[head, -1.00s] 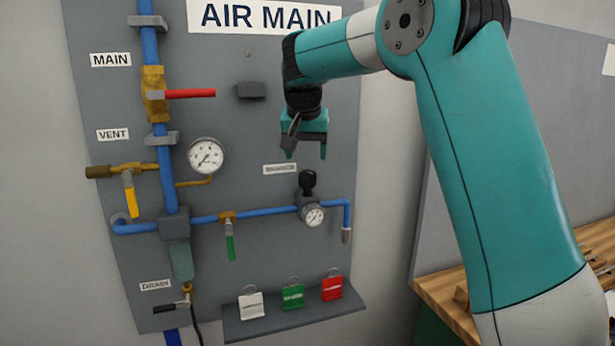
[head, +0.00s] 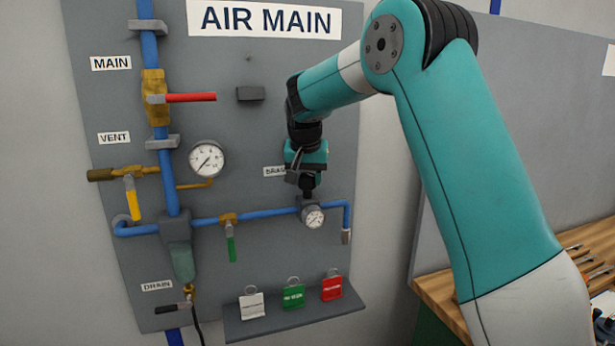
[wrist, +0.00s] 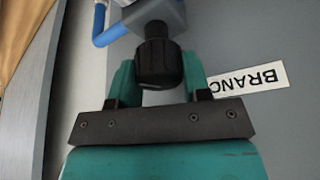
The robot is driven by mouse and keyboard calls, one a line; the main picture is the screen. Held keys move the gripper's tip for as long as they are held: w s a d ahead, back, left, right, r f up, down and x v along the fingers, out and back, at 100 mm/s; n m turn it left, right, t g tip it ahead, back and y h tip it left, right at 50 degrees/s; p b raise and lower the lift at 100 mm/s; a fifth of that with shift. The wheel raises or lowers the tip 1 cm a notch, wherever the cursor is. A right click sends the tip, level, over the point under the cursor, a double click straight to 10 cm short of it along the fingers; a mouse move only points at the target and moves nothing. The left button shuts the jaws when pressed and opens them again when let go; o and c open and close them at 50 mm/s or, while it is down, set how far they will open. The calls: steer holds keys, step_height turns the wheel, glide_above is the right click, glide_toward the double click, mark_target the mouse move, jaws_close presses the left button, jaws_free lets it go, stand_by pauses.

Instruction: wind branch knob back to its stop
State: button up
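The branch knob (head: 307,190) is a black knob on top of the regulator on the blue branch pipe. In the wrist view the black knob (wrist: 158,58) stands between the two teal fingers. My gripper (head: 307,180) is above the regulator, pointing down, and hides part of the knob in the head view. In the wrist view my gripper (wrist: 158,82) is open, with one finger on each side of the knob. The fingers are very close to it; I cannot tell if they touch. The small round gauge (head: 314,217) is on the regulator.
The BRANCH label (wrist: 262,78) is beside the gripper. A green lever (head: 231,249) hangs left of the regulator. The tag shelf (head: 300,322) with white, green and red tags is below. A red main lever (head: 190,97) and a grey block (head: 250,93) are higher up.

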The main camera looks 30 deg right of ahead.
steer(key=shift+n, duration=0.4)
steer(key=shift+n+t+y+b, duration=0.3)
steer(key=shift+n+y+b, duration=0.2)
steer(key=shift+n, duration=0.5)
steer(key=n+y, duration=0.1)
steer(key=n, duration=0.2)
steer(key=shift+n, duration=0.4)
steer(key=n+y, duration=0.1)
steer(key=n, duration=0.2)
steer(key=shift+r+y, duration=0.1)
steer(key=shift+y, duration=0.3)
steer(key=shift+n+y+p, duration=0.7)
steer(key=shift+n, duration=1.3)
steer(key=o, duration=0.9)
